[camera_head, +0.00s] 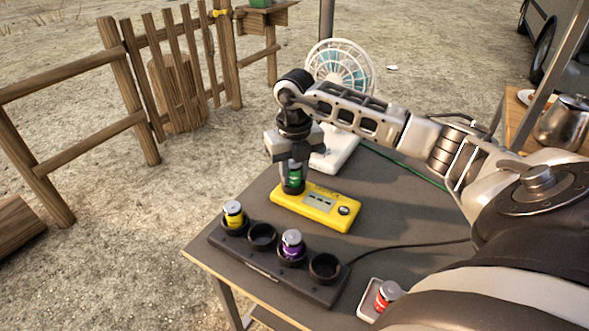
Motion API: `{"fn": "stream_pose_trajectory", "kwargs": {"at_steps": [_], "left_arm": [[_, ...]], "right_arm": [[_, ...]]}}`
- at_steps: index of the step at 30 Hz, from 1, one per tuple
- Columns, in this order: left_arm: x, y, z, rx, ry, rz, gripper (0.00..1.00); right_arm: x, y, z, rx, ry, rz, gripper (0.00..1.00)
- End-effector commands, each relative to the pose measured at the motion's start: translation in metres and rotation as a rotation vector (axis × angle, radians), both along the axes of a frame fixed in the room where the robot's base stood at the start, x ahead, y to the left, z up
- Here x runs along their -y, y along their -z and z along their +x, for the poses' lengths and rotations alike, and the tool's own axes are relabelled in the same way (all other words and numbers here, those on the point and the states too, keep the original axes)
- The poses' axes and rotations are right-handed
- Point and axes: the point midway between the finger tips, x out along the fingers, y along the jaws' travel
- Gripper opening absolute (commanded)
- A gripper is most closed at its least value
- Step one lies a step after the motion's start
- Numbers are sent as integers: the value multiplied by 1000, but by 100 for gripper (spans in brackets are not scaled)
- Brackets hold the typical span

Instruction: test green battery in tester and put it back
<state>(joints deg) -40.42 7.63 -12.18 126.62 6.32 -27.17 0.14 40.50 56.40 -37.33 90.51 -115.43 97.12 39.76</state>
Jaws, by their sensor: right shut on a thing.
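My right gripper (293,177) is shut on the green battery (295,173), upright at the left end of the yellow tester (322,211). The fingers hide much of the battery, and I cannot tell whether its base is seated in the tester. The tester has a small grey display and a dark round knob. In front is a black holder (262,272) with a row of round wells. A yellow battery (233,214) stands in its leftmost well and a purple battery (292,244) in the third. The second and the rightmost wells are empty. My left gripper is not in view.
A red battery (385,296) lies in a small pale tray (369,296) at the table's front right. A white fan (341,75) stands behind the tester. A black cable runs right from the holder. A metal kettle (564,124) stands at far right.

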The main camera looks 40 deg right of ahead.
Motion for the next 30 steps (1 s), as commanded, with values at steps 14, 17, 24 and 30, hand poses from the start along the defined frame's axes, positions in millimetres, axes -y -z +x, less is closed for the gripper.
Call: {"fn": "stream_pose_trajectory", "kwargs": {"at_steps": [14, 17, 24, 30], "left_arm": [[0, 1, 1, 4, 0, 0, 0], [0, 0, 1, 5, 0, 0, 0], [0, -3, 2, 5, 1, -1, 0], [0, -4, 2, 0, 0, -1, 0]], "right_arm": [[-4, 9, -3, -19, -1, 4, 48], [-4, -6, -3, -15, -3, 4, 55], [-3, -67, -4, -2, 0, 1, 55], [-3, -117, -5, 5, 3, -2, 55]]}}
